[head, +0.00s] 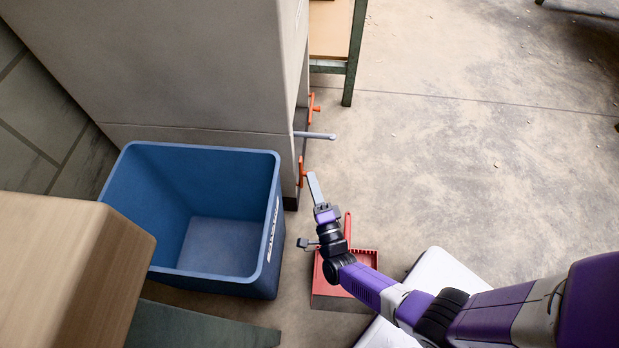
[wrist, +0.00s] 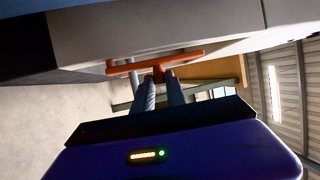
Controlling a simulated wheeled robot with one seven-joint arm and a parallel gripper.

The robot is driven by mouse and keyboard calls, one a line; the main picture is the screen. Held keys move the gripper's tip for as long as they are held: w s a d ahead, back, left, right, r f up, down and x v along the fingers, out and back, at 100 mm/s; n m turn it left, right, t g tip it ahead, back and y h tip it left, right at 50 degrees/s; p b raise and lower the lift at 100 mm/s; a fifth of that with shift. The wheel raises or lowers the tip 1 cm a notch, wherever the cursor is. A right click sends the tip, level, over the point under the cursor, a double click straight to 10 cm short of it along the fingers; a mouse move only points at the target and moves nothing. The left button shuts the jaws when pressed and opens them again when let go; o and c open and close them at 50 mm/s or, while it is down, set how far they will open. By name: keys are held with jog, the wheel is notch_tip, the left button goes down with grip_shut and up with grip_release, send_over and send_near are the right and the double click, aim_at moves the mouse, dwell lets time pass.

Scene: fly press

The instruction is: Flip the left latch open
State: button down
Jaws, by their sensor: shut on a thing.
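The left latch is an orange-red handle (head: 301,171) on the near end of the grey press's right-hand face. In the wrist view it is a long orange bar (wrist: 185,60) with a short stem in the middle, lying roughly along the press's edge. My gripper (head: 313,184) reaches up to this latch from the front. In the wrist view my gripper's two grey fingers (wrist: 161,84) stand at either side of the stem, shut on the latch. The exact contact at the fingertips is partly hidden.
A second orange latch (head: 314,107) sits further back, with a grey lever (head: 315,135) sticking out between. A blue bin (head: 274,235) stands left of my arm. A red tray (head: 365,257) lies below my gripper. The floor (head: 480,150) to the right is clear.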

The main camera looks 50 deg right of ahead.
jog(key=c, duration=1.3)
grip_release()
jog(key=shift+c, duration=0.2)
jog(key=shift+a, duration=0.1)
jog(key=p+v, duration=0.1)
jog(key=v, duration=0.7)
